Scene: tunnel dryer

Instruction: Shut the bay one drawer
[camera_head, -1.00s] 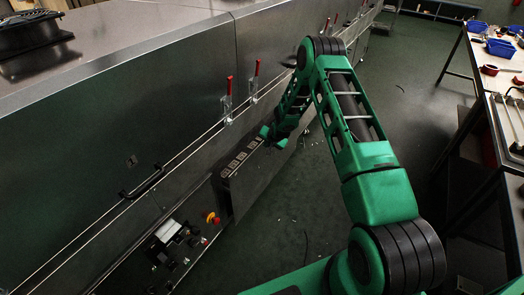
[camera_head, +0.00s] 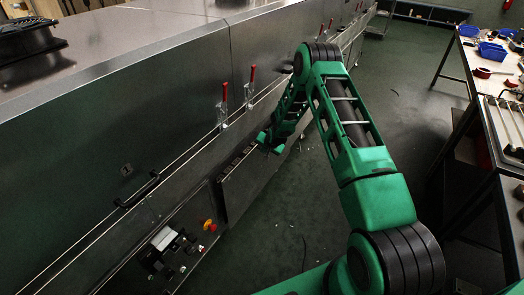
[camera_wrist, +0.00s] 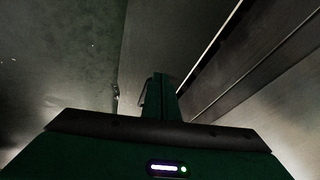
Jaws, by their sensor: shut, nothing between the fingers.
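The drawer (camera_head: 246,188) is a dark metal front low in the side of the long dryer, right of the control panel. It appears to stand only slightly out from the dryer, with a narrow strip of its top showing. My gripper (camera_head: 267,141) is at the upper far part of the drawer front; I cannot tell whether it touches it. In the wrist view my gripper (camera_wrist: 160,92) is shut and empty, its fingers pointing away beside a dark metal face. The far part of the drawer is hidden behind my arm.
A workbench (camera_head: 490,90) with blue bins stands at the right. Green floor (camera_head: 390,100) between is mostly clear.

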